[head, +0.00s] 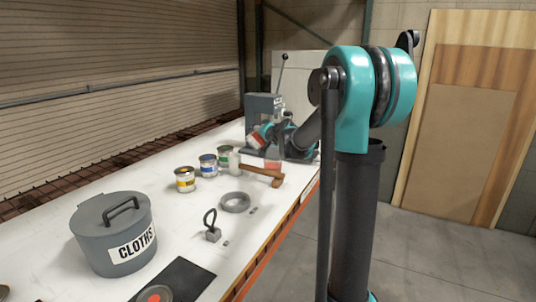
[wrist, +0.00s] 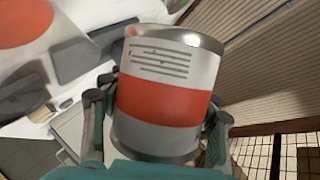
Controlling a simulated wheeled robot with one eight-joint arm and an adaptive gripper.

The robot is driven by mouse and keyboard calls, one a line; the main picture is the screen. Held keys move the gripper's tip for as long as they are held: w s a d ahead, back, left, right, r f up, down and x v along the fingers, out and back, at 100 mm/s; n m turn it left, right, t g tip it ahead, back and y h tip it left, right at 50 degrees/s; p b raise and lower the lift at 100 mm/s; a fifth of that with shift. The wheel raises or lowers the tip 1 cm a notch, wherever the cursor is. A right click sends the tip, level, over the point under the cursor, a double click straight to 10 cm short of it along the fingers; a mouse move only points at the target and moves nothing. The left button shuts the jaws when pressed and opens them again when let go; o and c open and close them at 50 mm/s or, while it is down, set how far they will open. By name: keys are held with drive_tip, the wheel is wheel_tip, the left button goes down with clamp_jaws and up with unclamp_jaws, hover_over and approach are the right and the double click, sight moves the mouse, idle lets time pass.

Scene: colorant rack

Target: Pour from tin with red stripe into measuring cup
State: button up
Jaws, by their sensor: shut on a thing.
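The tin with the red stripe (head: 256,139) is held up and tilted over the far part of the bench. In the wrist view the tin (wrist: 165,100) fills the middle, with its red band and printed label facing the camera. My gripper (wrist: 157,115) is shut on it, one finger on each side. In the head view my gripper (head: 268,137) is partly hidden by my arm. What seems to be the measuring cup (head: 273,161), with red content low in it, stands just below and right of the tin. A red round patch in a pale vessel (wrist: 25,24) shows in the wrist view.
Yellow (head: 185,181), blue (head: 208,166) and green (head: 225,154) striped tins stand left of the cup. A hammer (head: 262,174) lies in front. A lever machine (head: 264,106) stands behind.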

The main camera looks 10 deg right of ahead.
drive_tip(key=shift+f, duration=0.2)
idle(0.9)
drive_tip(key=shift+d+r+m+y+p, duration=0.15)
drive_tip(key=shift+r+m+y, duration=0.3)
drive_tip(key=shift+m, duration=0.3)
drive_tip(key=shift+a+r+m+y+p, duration=0.15)
drive_tip(key=shift+r+m+y, duration=0.25)
drive_tip(key=shift+m, duration=0.35)
idle(3.6)
drive_tip(key=shift+f+t, duration=0.25)
drive_tip(key=shift+t, duration=0.05)
idle(0.6)
drive_tip(key=shift+r, duration=0.1)
drive_tip(key=shift+a+f+n+h, duration=0.1)
drive_tip(key=shift+f+n+h, duration=0.25)
drive_tip(key=shift+n, duration=0.35)
drive_tip(key=shift+f+n+h, duration=0.25)
drive_tip(key=shift+n+h, duration=0.05)
drive_tip(key=shift+n, duration=0.2)
